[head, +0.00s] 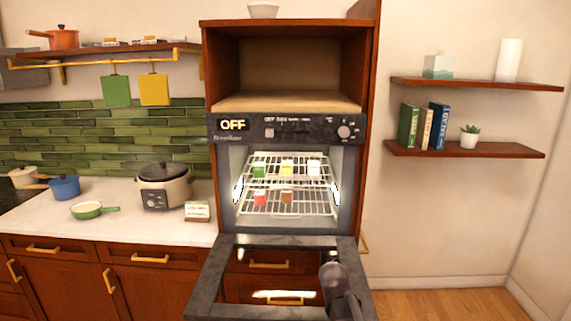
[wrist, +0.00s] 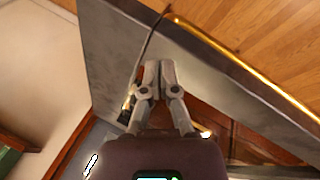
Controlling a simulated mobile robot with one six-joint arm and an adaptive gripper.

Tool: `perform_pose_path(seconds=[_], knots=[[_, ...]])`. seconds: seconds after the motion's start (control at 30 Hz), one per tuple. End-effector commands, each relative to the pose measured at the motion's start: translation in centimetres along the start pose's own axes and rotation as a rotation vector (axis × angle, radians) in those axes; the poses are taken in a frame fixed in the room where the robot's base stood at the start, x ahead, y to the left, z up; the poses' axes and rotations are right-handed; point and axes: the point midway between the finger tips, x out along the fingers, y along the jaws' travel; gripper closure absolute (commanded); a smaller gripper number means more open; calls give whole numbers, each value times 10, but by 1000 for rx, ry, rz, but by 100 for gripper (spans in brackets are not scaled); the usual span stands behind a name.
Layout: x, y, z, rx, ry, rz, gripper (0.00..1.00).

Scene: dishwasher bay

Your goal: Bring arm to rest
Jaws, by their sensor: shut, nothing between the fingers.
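My gripper (wrist: 158,68) shows in the wrist view with its two grey fingers together, shut and empty. Behind the fingertips in that view is a broad grey panel (wrist: 205,80) with a gold bar along one edge; I cannot tell whether they touch. In the head view a dark part of my arm rises at the bottom, in front of the open dishwasher door (head: 222,275). My fingers cannot be made out there. The dishwasher (head: 290,128) reads OFF, and its door is folded down.
Wire racks (head: 288,205) inside hold several small coloured blocks. A counter (head: 125,222) at left carries a rice cooker (head: 163,187), a blue pot (head: 64,188) and a green pan (head: 88,210). Shelves (head: 465,149) hang at right above open wooden floor (head: 450,303).

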Motion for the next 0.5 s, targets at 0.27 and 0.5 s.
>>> perform_pose_path(seconds=[0.27,0.5], knots=[[-11,-40,87,346,-136,-269,100],[-16,-51,103,431,-180,-338,100]])
